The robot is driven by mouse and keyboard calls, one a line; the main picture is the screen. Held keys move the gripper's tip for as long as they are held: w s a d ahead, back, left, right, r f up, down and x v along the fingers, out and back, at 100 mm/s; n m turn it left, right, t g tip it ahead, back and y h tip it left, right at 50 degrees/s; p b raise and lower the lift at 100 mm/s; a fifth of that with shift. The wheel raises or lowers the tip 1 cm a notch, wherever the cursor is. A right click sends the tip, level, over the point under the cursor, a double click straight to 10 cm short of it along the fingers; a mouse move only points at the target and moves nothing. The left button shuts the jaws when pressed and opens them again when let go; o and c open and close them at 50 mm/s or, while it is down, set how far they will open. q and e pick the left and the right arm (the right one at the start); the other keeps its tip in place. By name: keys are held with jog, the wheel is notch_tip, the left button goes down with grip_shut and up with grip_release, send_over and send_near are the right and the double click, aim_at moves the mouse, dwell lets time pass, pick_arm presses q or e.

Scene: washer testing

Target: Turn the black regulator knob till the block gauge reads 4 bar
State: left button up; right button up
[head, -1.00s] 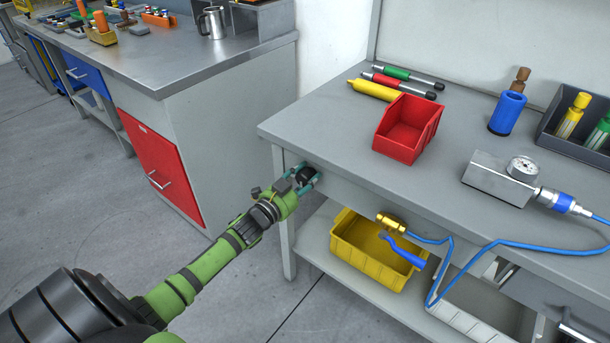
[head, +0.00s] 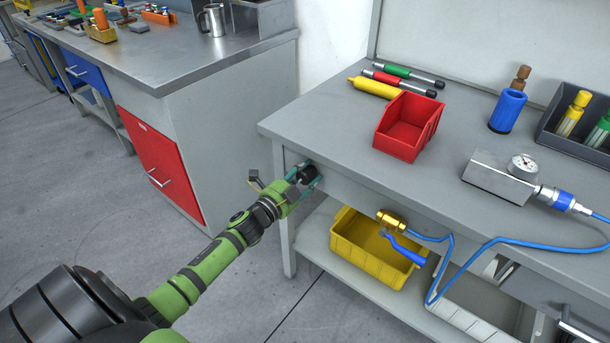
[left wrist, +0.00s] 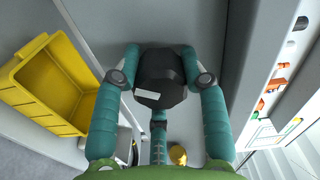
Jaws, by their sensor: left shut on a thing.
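The black regulator knob (left wrist: 160,73) sticks out from the front apron of the workbench, near its left leg. A white mark shows on it in the left wrist view. My left gripper (head: 306,178) is shut on the knob, with a teal finger on each side; the left wrist view shows it too (left wrist: 162,80). The block gauge (head: 500,177) is a grey metal block with a round white dial (head: 523,166) on the bench top. The dial is too small to read. My right gripper is not in view.
A red bin (head: 408,129) stands on the bench (head: 330,128) above the knob. A yellow bin (head: 350,240) sits on the lower shelf. A blue hose (head: 505,240) hangs along the bench front from a brass fitting (head: 390,220). Open floor lies left of the bench.

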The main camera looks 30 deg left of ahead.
pick_arm(q)
jog(key=shift+w+d+r, duration=0.1)
jog(key=shift+d+r, duration=0.2)
jog(key=o, duration=1.2)
jog(key=shift+d, duration=0.15)
jog(key=shift+c, duration=0.2)
jog(key=shift+f, duration=0.1)
jog(key=shift+a+f, duration=0.1)
jog(key=shift+a, duration=0.1)
jog(key=shift+s+f, duration=0.1)
jog(key=shift+s, duration=0.35)
jog(key=s, duration=1.1)
jog(key=shift+a+r, duration=0.2)
jog(key=shift+a, duration=0.15)
